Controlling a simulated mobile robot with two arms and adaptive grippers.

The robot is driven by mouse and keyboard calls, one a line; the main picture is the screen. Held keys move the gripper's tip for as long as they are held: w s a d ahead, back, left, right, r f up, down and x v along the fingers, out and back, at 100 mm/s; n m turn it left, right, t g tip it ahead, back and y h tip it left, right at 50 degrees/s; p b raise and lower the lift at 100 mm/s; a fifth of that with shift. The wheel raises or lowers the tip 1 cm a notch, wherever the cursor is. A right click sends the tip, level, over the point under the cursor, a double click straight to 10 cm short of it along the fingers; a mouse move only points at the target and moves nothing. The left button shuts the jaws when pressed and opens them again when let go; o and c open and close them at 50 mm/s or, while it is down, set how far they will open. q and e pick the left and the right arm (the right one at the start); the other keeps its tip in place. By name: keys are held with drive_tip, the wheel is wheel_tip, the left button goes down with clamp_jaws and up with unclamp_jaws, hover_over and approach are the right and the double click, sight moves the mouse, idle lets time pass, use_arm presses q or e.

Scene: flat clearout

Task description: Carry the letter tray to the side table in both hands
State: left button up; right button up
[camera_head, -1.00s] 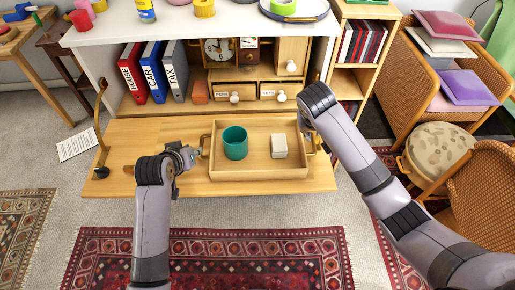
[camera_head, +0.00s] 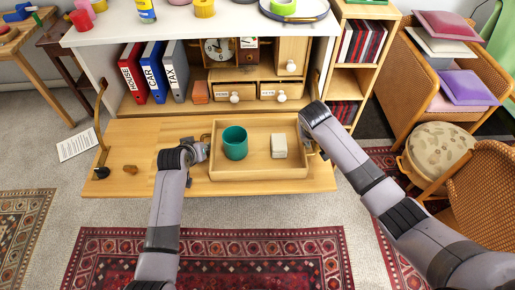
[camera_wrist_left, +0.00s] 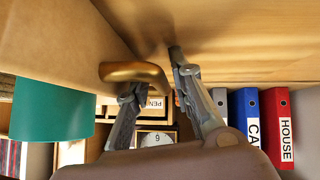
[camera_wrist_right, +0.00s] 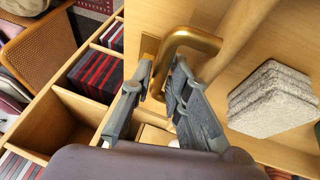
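The wooden letter tray (camera_head: 262,174) lies on the lowered desk flap (camera_head: 140,140). A teal cup (camera_head: 235,143) and a small grey-white block (camera_head: 279,146) stand in it. My left gripper (camera_head: 204,149) is at the tray's left end; in the left wrist view its open fingers (camera_wrist_left: 155,75) are close to the brass handle (camera_wrist_left: 135,71), which lies partly between them. My right gripper (camera_head: 314,147) is at the right end; in the right wrist view its fingers (camera_wrist_right: 160,72) stand apart with the other brass handle (camera_wrist_right: 192,38) reaching between them. Contact is unclear.
Binders (camera_head: 153,71), small drawers (camera_head: 236,92) and a clock (camera_head: 219,51) stand behind the flap. A small brown knob (camera_head: 130,170) lies on the flap's left part.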

use_arm(q)
drive_tip(key=shift+c, duration=0.2)
use_arm(e)
drive_tip(key=shift+c, duration=0.2)
use_arm(q)
clamp_jaws()
use_arm(e)
clamp_jaws()
use_arm(q)
drive_tip(key=shift+r, duration=0.1)
use_arm(e)
drive_tip(key=shift+r, duration=0.1)
